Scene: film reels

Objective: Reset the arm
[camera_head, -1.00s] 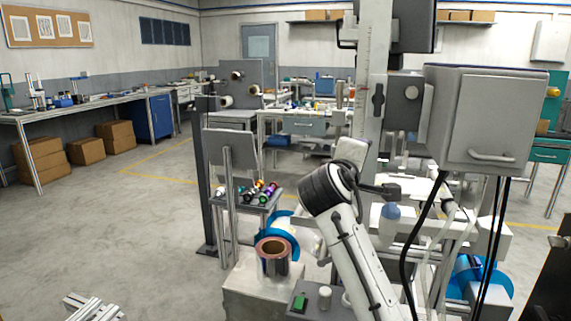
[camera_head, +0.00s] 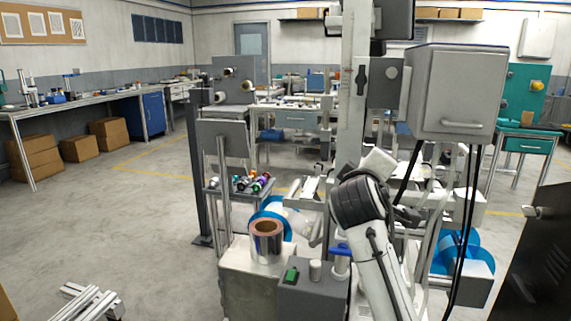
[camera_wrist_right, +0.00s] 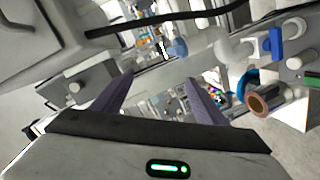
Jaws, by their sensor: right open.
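My right arm (camera_head: 368,235) rises from the bottom of the head view, bent at a dark joint. Its gripper is mostly hidden there behind the joint and the machine parts. In the right wrist view the right gripper (camera_wrist_right: 157,80) has its two dark fingers spread wide with nothing between them. A copper-edged film roll (camera_head: 266,240) stands on a grey block left of the arm, apart from it. The roll also shows at the right of the wrist view (camera_wrist_right: 268,101). My left gripper is not in view.
A grey cabinet (camera_head: 456,92) hangs at the right with black cables below it. A blue-topped fitting (camera_head: 340,250) and a box with a green button (camera_head: 291,275) stand close left of my arm. Small coloured spools (camera_head: 240,184) lie on a stand.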

